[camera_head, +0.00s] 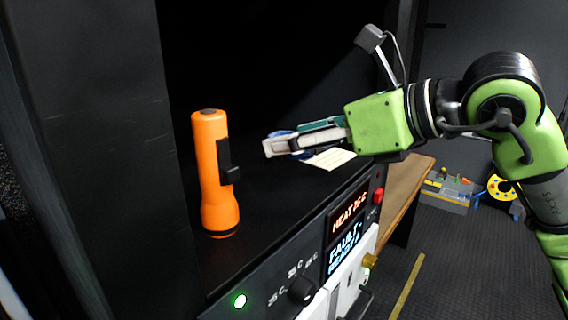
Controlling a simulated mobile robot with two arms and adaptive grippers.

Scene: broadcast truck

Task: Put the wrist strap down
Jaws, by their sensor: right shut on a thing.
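My right gripper (285,146) comes in from the right, over the black shelf (265,210). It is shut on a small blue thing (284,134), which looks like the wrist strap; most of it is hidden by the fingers. I cannot tell whether the strap touches the shelf. My left gripper is not in view.
An orange flashlight (209,165) stands upright on the shelf, left of the gripper. A pale card (330,159) lies under the gripper. A panel with a knob (302,290) and displays (345,245) forms the front. Shelf space between flashlight and card is clear.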

